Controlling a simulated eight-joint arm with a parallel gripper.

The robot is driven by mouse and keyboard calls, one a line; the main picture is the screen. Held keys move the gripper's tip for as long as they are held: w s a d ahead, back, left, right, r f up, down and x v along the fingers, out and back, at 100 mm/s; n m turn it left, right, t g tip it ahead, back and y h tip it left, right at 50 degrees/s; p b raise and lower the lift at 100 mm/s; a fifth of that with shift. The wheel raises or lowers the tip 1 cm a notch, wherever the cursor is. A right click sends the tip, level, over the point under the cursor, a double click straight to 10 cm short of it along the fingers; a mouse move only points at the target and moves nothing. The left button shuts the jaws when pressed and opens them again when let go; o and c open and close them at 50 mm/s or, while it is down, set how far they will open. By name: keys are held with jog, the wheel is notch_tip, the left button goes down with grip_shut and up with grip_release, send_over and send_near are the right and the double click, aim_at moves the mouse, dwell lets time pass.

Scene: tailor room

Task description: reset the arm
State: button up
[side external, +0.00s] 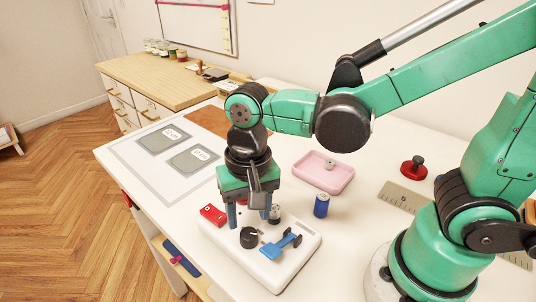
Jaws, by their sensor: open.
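My green arm reaches in from the right, and my gripper (249,219) points down over a white tray (283,283) on the white table. Its two blue fingers are apart, with the fingertips low over the tray's back part. A small grey metal piece (275,214) sits beside the right finger, partly hidden; I cannot tell whether they touch. A red piece (212,214) lies on the tray left of the fingers. A black round knob (249,237) and a blue clamp-like piece (281,245) are on the tray in front.
A blue spool (321,206) stands right of the tray. Behind are a pink tray (325,178) with a small item, a red-and-black stamp-like object (413,168) and a ruler (403,197). A mat with two grey cards (165,139) lies left. A wooden-topped cabinet (150,77) stands behind.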

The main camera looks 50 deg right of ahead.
jog(key=shift+r, duration=0.6)
jog(key=shift+d, duration=0.1)
jog(key=shift+d+r, duration=0.1)
jog(key=shift+d, duration=0.15)
jog(key=w+d+r+n+t, duration=0.1)
jog(key=d+r+n+t, duration=0.2)
jog(key=d, duration=0.7)
jog(key=n+t, duration=0.2)
jog(key=t, duration=0.2)
jog(key=shift+w+r+h, duration=0.2)
jog(key=shift+w+h, duration=0.1)
jog(key=shift+w, duration=0.1)
